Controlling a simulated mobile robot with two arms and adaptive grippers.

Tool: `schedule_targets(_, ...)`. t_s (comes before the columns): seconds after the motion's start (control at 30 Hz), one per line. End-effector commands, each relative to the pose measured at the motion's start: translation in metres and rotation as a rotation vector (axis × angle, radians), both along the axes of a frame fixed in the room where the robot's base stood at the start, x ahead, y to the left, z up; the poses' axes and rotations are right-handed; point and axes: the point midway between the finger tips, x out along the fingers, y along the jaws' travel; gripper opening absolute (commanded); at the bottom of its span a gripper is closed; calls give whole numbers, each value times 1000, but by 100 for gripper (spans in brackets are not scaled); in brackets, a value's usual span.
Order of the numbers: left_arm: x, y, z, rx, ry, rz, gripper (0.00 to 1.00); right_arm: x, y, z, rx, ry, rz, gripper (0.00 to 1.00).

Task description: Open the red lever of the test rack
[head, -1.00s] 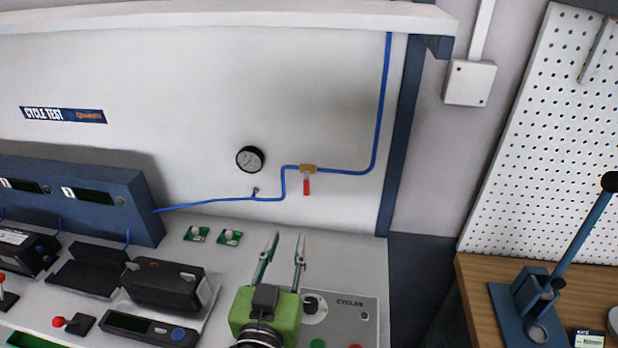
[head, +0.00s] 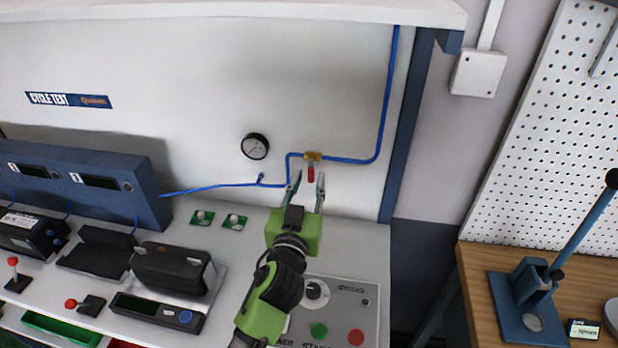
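The red lever (head: 311,174) hangs straight down from a brass valve (head: 312,156) on the blue pipe, on the white back panel of the test rack. Nothing shows between the fingertips except the lever. My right gripper is not in view.
A round pressure gauge (head: 255,146) is left of the valve. Below my gripper is a control panel (head: 345,300) with a knob and green and red buttons. Black devices (head: 170,268) stand on the bench at left. A lever press (head: 540,290) stands on the wooden table at right.

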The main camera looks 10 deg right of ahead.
Motion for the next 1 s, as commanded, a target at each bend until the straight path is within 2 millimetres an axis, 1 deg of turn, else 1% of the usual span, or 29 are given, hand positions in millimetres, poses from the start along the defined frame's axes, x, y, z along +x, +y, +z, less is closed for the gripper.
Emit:
schedule_targets(0.13,7,-3,0,0,0,1,27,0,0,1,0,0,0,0)
schedule_targets(0.43,8,-4,0,0,0,0,27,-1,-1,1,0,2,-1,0)
schedule_targets(0.53,8,-4,0,0,0,0,1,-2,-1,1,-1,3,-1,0)
schedule_targets(0.83,8,-3,0,6,-3,0,0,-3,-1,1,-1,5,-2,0)
schedule_targets(1.0,9,-2,1,46,-19,0,0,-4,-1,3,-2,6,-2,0)
